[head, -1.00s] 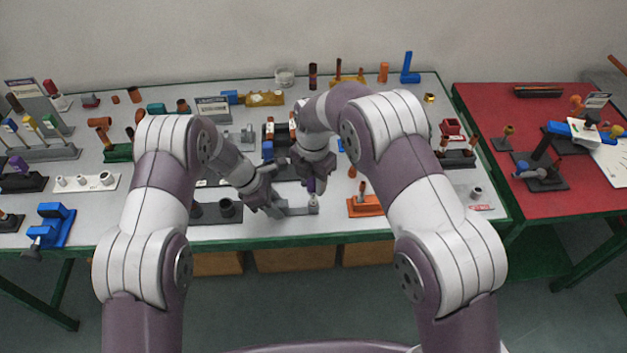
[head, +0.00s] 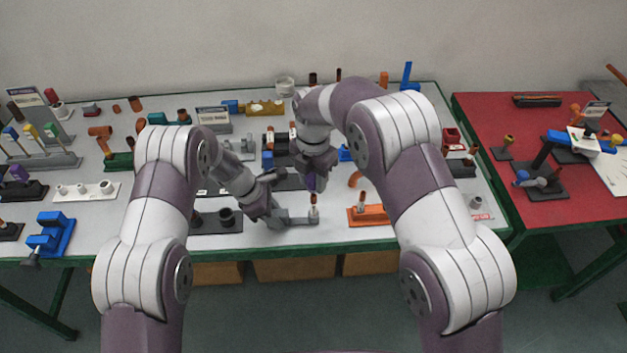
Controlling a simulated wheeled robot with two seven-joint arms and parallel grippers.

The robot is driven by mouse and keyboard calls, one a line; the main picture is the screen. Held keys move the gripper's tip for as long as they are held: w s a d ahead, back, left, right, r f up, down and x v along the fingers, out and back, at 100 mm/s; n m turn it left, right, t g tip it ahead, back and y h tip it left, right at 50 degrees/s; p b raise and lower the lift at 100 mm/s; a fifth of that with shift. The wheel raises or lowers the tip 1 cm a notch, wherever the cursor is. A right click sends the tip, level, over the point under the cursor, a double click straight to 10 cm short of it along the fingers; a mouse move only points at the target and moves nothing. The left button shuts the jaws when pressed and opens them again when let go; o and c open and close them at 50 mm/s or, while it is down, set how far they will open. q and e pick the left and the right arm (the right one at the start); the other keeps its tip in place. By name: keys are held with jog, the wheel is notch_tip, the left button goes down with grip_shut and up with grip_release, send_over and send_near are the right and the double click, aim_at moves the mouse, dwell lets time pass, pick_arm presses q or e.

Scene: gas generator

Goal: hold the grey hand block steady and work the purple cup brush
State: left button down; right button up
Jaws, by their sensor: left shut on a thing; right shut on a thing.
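The grey hand block (head: 299,220) is a flat bar low over the front of the grey table. A short upright fitting with a copper-brown top (head: 313,200) stands at its right end. My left gripper (head: 277,214) is shut on the block's left part. My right gripper (head: 315,176) points down above the fitting, shut on the purple cup brush (head: 311,182), which my fingers partly hide. The brush is above the brown top; a small gap seems to show between them.
A dark grey base with black cups (head: 213,224) lies left of the block. An orange stand (head: 371,215) is to its right. Behind my grippers stand several dark fixtures. The red table (head: 500,185) is at the right. The grey table's front edge is close below the block.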

pick_arm(q)
jog(key=c, duration=0.7)
grip_release()
jog(key=v, duration=1.2)
